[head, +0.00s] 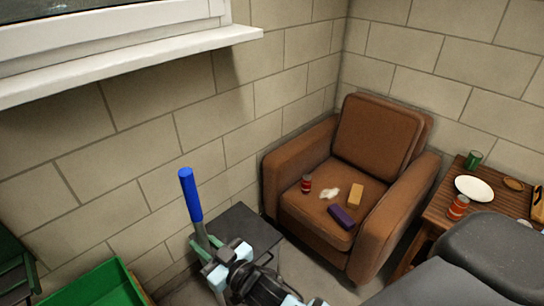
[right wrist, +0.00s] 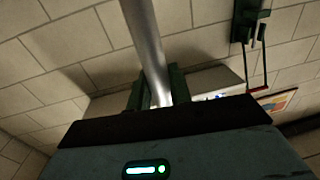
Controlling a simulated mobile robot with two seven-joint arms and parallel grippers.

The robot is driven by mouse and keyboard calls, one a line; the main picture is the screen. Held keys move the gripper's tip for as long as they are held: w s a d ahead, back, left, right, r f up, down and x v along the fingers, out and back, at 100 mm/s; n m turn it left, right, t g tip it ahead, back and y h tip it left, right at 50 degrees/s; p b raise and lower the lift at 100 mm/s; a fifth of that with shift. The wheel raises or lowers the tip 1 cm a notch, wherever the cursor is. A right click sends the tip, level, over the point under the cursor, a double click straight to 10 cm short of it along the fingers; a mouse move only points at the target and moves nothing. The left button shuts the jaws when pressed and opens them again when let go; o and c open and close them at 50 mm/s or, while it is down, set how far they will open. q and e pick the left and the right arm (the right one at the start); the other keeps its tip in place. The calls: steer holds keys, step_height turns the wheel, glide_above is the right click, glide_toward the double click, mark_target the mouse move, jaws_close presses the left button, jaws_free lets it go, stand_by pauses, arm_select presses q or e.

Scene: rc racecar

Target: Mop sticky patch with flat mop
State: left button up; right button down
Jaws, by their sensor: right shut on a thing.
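The flat mop's blue grip (head: 190,194) stands nearly upright, tilted slightly, with a grey metal pole below it. My right gripper (head: 207,250) is shut around this pole. In the right wrist view the silver pole (right wrist: 146,45) runs between the dark green fingers of my right gripper (right wrist: 158,88). The mop's flat head is hidden or out of view in both pictures. I see no clear sticky patch on the visible floor. My left gripper is not in view.
A brown armchair (head: 305,213) in the corner holds a can, a whitish lump, a tan block and a purple block. A wooden side table (head: 437,208) carries cans and a white plate. A green bin (head: 95,287) is at lower left. A dark box (head: 245,225) stands by the wall.

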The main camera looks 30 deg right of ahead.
steer(key=s+d+r+m+h, duration=0.2)
steer(key=s+d+r+h, duration=0.1)
steer(key=d, duration=0.5)
steer(key=s+d+r+m+t+h, duration=0.1)
steer(key=s+d+r+h, duration=0.3)
steer(key=s+d, duration=0.4)
steer(key=shift+r+m+t, duration=0.3)
steer(key=shift+r+m, duration=0.1)
steer(key=shift+m, duration=0.5)
steer(key=shift+s, duration=0.1)
